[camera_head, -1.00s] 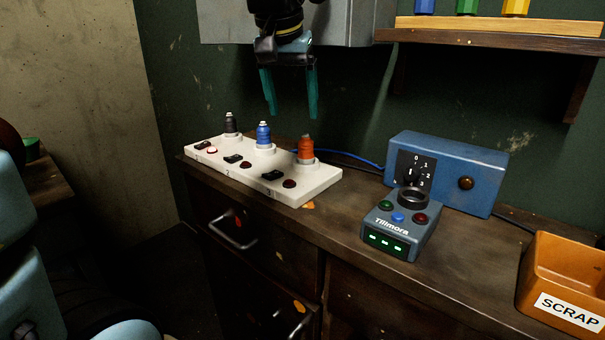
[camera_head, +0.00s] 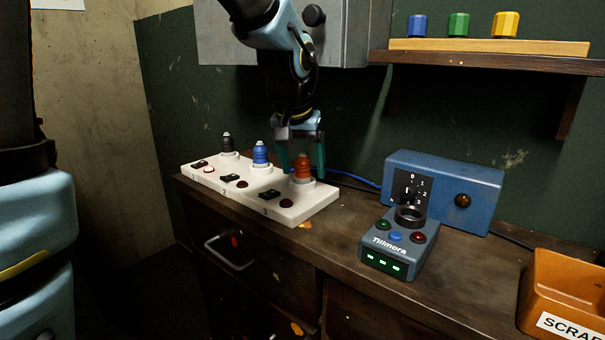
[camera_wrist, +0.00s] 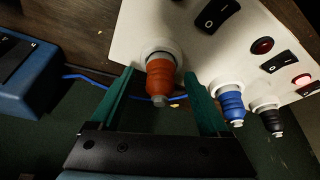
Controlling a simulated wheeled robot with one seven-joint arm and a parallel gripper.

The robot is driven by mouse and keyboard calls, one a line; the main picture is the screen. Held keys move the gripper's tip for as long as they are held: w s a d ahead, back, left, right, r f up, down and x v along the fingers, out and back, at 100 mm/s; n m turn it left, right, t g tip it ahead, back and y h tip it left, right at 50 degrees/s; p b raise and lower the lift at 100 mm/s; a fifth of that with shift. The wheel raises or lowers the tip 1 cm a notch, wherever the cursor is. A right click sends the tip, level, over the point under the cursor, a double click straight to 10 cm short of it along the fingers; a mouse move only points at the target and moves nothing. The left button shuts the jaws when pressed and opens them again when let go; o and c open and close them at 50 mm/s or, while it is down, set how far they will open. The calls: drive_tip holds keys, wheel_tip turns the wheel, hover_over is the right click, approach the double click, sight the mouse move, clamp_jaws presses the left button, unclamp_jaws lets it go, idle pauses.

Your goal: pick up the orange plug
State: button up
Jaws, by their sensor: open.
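The orange plug (camera_head: 303,168) stands upright in the right-hand socket of the white socket strip (camera_head: 322,206). My gripper (camera_head: 302,172) is open, with its teal fingers down at the plug's level, behind or around it in the head view. In the wrist view the orange plug (camera_wrist: 160,78) lies between the two open fingers (camera_wrist: 160,100), with a gap on each side; neither finger visibly touches it. The right finger is between the orange plug and the blue plug (camera_wrist: 231,105). The blue plug (camera_head: 260,154) and the black plug (camera_head: 228,144) stand in the other sockets.
The strip has rocker switches and red lights. To its right are a grey-blue Tillmora device (camera_head: 398,244), a blue box with a dial (camera_head: 445,190) and an orange scrap bin (camera_head: 565,290). A blue cable (camera_head: 350,176) runs behind. A shelf (camera_head: 490,62) hangs above.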

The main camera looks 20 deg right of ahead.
drive_tip(key=shift+c, duration=0.3)
clamp_jaws()
idle(0.4)
